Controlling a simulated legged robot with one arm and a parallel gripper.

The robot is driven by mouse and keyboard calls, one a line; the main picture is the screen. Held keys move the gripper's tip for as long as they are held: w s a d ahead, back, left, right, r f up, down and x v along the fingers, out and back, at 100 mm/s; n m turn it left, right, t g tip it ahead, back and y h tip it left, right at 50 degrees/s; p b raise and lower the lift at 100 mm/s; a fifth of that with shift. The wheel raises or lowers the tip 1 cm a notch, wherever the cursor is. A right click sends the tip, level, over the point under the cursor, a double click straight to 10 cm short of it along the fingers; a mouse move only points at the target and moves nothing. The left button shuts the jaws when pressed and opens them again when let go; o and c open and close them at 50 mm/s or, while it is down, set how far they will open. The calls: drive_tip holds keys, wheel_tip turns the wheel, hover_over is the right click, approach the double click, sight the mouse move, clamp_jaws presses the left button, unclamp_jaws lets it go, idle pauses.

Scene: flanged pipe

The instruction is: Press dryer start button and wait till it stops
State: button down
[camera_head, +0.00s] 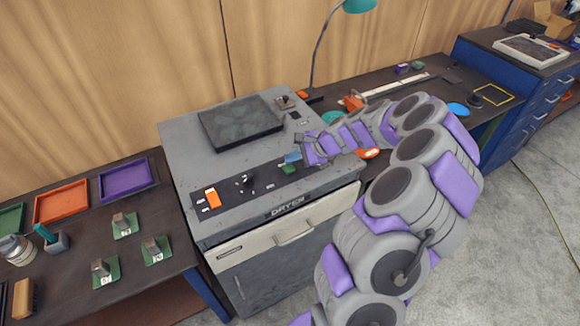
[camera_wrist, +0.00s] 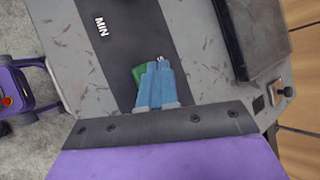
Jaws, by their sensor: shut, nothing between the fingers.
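The grey dryer (camera_head: 250,225) stands in the middle of the head view, with "DRYER" lettered on its front edge. Its dark control strip (camera_head: 228,194) holds an orange switch (camera_head: 212,197) on the left, a dark knob (camera_head: 246,182) and a green button (camera_head: 288,170) on the right. My gripper (camera_head: 292,158) is shut, its blue fingers over the green button. In the wrist view the shut fingertips (camera_wrist: 158,66) lie beside and partly over the green button (camera_wrist: 138,74), which is partly hidden. I cannot tell whether the fingers touch or press it.
A dark raised plate (camera_head: 240,123) lies on the dryer top, with a small lever switch (camera_head: 284,101) beside it. Orange (camera_head: 62,201) and purple (camera_head: 127,178) trays and several small green-based blocks lie on the left bench. A lamp (camera_head: 358,6) stands behind the dryer.

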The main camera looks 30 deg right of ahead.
drive_tip(key=shift+a, duration=0.35)
drive_tip(key=shift+d, duration=0.2)
drive_tip(key=shift+f, duration=0.15)
drive_tip(key=shift+a+f, duration=0.15)
drive_tip(key=shift+f, duration=0.05)
drive_tip(key=shift+s+f, duration=0.1)
drive_tip(key=shift+f, duration=0.35)
idle(0.9)
drive_tip(key=shift+r, duration=0.15)
drive_tip(key=shift+r+p, duration=0.75)
drive_tip(key=shift+p, duration=0.1)
